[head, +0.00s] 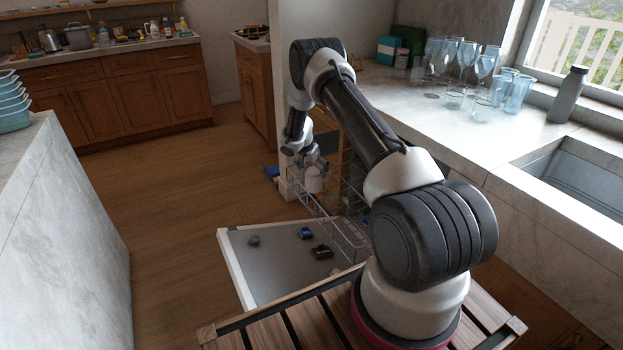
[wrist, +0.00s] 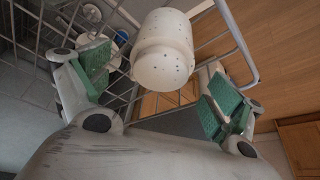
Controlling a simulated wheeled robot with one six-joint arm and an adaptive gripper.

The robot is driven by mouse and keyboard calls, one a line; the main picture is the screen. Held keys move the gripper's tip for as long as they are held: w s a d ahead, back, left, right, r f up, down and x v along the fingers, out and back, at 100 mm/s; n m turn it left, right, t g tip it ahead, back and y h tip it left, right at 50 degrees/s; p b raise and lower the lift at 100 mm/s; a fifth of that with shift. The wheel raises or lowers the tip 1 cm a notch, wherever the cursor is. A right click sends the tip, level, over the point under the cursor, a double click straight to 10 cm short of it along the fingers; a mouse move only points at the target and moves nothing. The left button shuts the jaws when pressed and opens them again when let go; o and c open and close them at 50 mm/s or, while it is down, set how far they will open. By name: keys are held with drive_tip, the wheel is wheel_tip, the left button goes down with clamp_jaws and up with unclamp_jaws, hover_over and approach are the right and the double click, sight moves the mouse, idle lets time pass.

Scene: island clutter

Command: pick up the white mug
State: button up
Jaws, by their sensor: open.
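The white mug (wrist: 163,48) has small dark specks and shows between my gripper's two green-padded fingers in the wrist view. It also shows in the head view (head: 315,183), just below the end of my arm, at the wire dish rack (head: 340,229). My gripper (wrist: 158,85) is open, with one finger on each side of the mug and visible gaps to it. In the head view my gripper (head: 312,162) is small and partly merges with the mug. The mug's handle cannot be made out.
The open dishwasher door (head: 275,283) lies low, with several small dark and blue items on it. Rack wires surround the mug closely. A counter with glasses (head: 475,65), a grey bottle (head: 567,95) and a sink (head: 575,180) is at right. Wooden floor (head: 165,190) is clear at left.

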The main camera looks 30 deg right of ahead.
drive_tip(key=x, duration=0.6)
drive_tip(key=shift+w, duration=0.15)
drive_tip(key=c, duration=1.3)
